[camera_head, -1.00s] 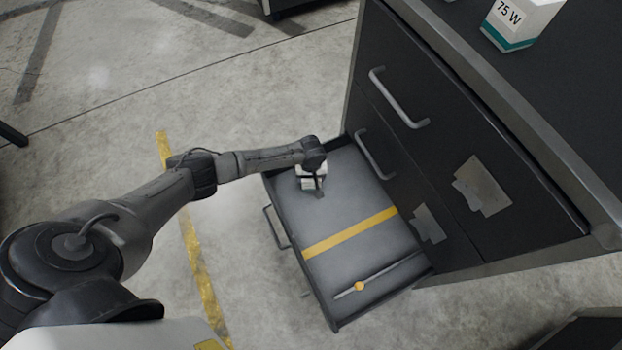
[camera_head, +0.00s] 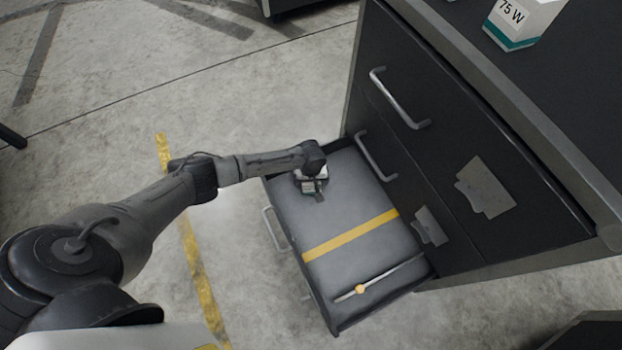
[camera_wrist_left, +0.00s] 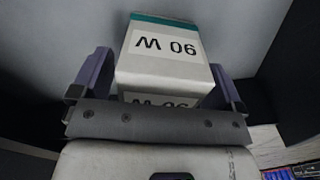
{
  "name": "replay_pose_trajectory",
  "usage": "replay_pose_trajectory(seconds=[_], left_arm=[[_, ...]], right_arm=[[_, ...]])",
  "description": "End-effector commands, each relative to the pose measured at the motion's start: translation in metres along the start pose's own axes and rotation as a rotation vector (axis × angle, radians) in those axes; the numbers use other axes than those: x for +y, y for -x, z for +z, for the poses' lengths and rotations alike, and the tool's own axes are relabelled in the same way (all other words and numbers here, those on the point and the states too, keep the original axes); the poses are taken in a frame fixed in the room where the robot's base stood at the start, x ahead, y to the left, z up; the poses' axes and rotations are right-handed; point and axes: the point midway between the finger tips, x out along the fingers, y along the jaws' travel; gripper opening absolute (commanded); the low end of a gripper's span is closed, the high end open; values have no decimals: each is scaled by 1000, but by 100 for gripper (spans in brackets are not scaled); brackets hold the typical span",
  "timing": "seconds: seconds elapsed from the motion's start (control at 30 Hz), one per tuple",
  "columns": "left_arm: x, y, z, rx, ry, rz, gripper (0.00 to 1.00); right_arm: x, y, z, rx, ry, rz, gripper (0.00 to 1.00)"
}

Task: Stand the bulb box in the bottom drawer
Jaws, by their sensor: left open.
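The bulb box (camera_wrist_left: 160,60), white with a teal band and an upside-down watt label, lies between the spread fingers of my left gripper (camera_wrist_left: 162,85) in the left wrist view. I cannot tell whether the fingers touch it. In the head view the small box (camera_head: 309,187) shows partly under my left gripper (camera_head: 312,178), inside the far-left part of the open bottom drawer (camera_head: 365,262). The wrist hides much of it there. My left gripper is open. My right gripper is not in view.
A yellow strip (camera_head: 350,235) crosses the drawer floor, and a thin rod with a yellow knob (camera_head: 360,289) lies on the near side. The dark cabinet front with handles (camera_head: 398,98) rises at right. Another box marked 75 W (camera_head: 522,20) stands on top.

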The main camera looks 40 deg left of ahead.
Motion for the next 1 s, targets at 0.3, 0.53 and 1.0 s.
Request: replay_pose_trajectory(seconds=[0.3, 0.53, 1.0], left_arm=[[0, 36, 0, 1, 1, 2, 93], [0, 79, 0, -1, 0, 1, 93], [0, 123, 0, 0, 1, 0, 93]], right_arm=[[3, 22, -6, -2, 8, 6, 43], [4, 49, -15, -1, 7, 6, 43], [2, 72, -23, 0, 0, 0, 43]])
